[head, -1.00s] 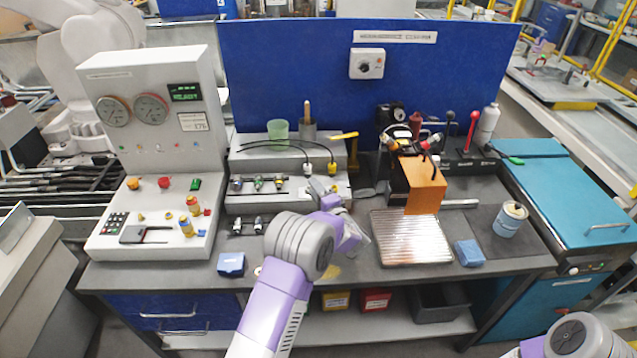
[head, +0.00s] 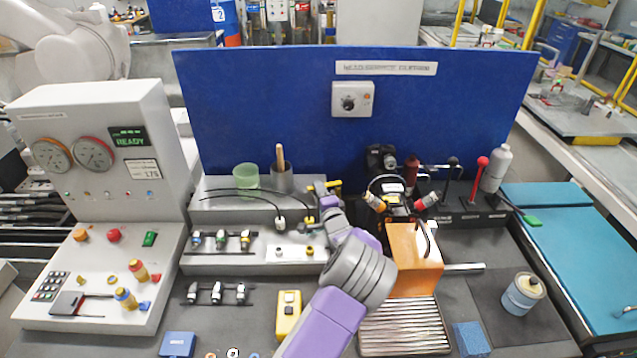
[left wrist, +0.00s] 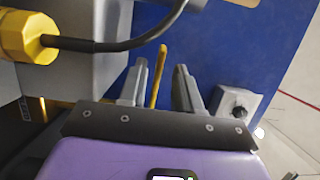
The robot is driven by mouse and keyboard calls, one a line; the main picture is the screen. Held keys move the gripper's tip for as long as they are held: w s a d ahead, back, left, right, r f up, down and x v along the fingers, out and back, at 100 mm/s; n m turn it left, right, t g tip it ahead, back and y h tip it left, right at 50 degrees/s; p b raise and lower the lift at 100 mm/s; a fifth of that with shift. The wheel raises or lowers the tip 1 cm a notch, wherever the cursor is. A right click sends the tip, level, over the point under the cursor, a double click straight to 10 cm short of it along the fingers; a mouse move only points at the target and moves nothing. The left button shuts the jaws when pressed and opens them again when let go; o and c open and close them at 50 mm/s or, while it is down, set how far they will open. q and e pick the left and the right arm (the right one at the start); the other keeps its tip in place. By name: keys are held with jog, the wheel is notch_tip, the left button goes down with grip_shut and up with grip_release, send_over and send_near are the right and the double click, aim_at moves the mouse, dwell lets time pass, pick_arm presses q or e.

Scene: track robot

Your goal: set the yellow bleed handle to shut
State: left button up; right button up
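The yellow bleed handle (head: 334,187) shows as a short yellow bar at the right end of the grey stepped block, partly hidden by my left gripper (head: 326,195). In the left wrist view the yellow handle (left wrist: 158,76) is a thin bar standing lengthwise between the two fingers of my left gripper (left wrist: 160,82). The fingers are apart, with a gap visible on each side of the bar. I cannot tell how deep the bar sits between them. My right gripper is not in view.
A yellow connector (left wrist: 27,37) with a black cable is close to the gripper in the left wrist view. A blue panel (head: 260,100) with a grey knob box (head: 352,99) stands behind. An orange block (head: 412,262) and a wooden-handled tool in a cup (head: 282,180) are nearby.

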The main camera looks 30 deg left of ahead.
pick_arm(q)
jog(key=shift+x, duration=2)
jog(key=shift+w+d, duration=0.1)
jog(key=shift+c, duration=0.5)
grip_shut()
